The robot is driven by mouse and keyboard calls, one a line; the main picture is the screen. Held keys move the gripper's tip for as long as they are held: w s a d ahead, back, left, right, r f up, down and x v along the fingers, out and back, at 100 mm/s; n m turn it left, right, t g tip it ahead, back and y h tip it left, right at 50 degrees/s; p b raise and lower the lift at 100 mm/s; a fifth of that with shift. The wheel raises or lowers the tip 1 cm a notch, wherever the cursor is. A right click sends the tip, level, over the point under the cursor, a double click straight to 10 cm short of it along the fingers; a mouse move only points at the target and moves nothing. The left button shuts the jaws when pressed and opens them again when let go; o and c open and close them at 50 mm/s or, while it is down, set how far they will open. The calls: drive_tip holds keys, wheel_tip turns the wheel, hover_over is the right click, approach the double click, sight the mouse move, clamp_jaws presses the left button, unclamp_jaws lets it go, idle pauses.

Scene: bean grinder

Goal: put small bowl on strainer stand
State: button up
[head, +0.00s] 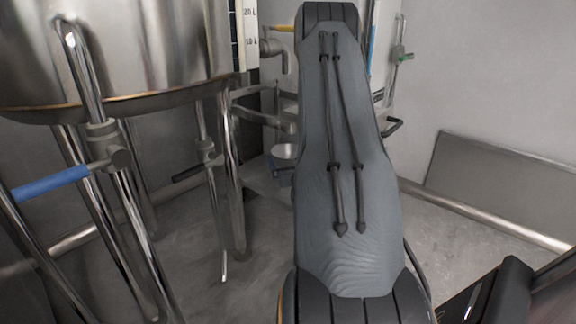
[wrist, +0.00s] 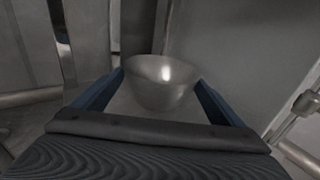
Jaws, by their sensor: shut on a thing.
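The small bowl (wrist: 163,88) is a shiny metal bowl, upright with its rim up in the wrist view. In the head view the bowl (head: 285,151) shows small, just left of my arm. My gripper (wrist: 158,80) has a blue finger on each side of the bowl and is shut on it. In the head view my arm hides most of the gripper. A metal frame with curved bars (head: 262,117) stands behind the bowl, partly hidden by my arm; I cannot tell for sure that it is the strainer stand.
A large steel tank (head: 130,50) on metal legs fills the left side, with a blue-handled valve (head: 52,183) at its front. A metal rail (head: 480,212) runs low along the right wall. A leaning grey panel (head: 510,185) stands behind it. Bare floor shows between.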

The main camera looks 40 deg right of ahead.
drive_tip(key=shift+f, duration=0.7)
drive_tip(key=shift+f, duration=0.1)
drive_tip(key=shift+f+b, duration=0.35)
drive_tip(key=shift+f, duration=0.2)
drive_tip(key=o, duration=0.9)
drive_tip(key=shift+o, duration=0.2)
drive_tip(key=shift+r, duration=0.25)
drive_tip(key=p+v, duration=0.2)
drive_tip(key=v, duration=0.1)
drive_tip(key=p+v, duration=0.2)
drive_tip(key=v, duration=0.2)
drive_tip(key=p+v, duration=0.2)
drive_tip(key=v, duration=0.2)
drive_tip(key=shift+s+r, duration=0.2)
drive_tip(key=shift+r, duration=0.15)
drive_tip(key=shift+s+a, duration=0.25)
drive_tip(key=shift+s, duration=0.05)
